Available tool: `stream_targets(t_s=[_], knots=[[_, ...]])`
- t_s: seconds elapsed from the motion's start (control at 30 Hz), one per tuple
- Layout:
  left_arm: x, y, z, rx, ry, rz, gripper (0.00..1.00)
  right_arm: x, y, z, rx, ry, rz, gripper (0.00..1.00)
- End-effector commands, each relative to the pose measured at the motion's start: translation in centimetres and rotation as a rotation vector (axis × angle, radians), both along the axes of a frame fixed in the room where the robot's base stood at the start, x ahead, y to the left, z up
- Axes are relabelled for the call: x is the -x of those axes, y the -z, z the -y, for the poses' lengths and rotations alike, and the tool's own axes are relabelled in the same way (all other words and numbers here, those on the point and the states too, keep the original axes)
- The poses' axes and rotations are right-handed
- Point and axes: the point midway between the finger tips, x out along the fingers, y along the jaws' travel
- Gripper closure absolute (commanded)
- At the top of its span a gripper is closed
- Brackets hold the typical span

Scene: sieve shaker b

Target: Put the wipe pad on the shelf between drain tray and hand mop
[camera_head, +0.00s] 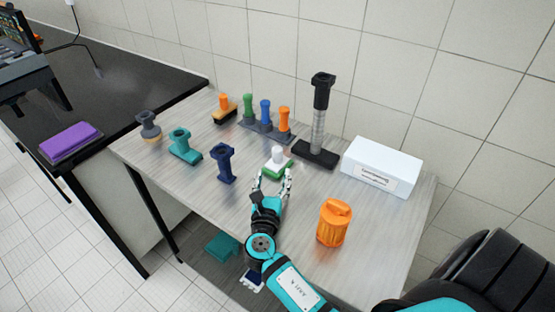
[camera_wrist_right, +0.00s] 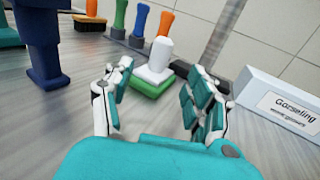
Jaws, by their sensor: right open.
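The thing that looks like the wipe pad (camera_head: 278,162) has a white upright handle on a flat green-and-white base and stands on the grey wood-look table. It also shows in the right wrist view (camera_wrist_right: 156,68). My right gripper (camera_head: 273,184) is open and empty, low over the table, its fingertips just short of the pad on either side. A low shelf (camera_head: 199,261) shows under the table. On it lie a teal thing (camera_head: 222,246), perhaps the drain tray, and a white-and-blue thing (camera_head: 252,280), perhaps the hand mop, partly hidden by my arm. My left gripper is out of view.
A navy tool (camera_head: 224,164) and a teal tool (camera_head: 183,147) stand left of the pad. Behind are a rack of coloured handles (camera_head: 265,120) and a tall black-based column (camera_head: 317,148). A white box (camera_head: 381,167) and an orange container (camera_head: 334,222) stand right.

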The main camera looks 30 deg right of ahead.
Motion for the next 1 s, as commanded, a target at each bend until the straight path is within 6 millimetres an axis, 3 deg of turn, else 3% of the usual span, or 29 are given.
stream_targets(t_s=[0.1, 0.37, 0.63, 1.0], knots=[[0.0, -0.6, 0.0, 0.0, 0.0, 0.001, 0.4, -1.7, -0.2, 1.4, 0.0, 0.001, 0.0, 0.43], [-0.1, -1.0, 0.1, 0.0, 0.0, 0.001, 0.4, -3.1, 0.0, 2.7, -0.001, 0.001, 0.0, 0.43], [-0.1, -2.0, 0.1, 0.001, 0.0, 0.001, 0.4, -6.0, 0.2, 5.2, 0.0, 0.001, 0.0, 0.43], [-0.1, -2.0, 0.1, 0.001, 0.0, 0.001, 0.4, -6.7, 0.4, 5.8, -0.001, 0.0, 0.0, 0.46]])
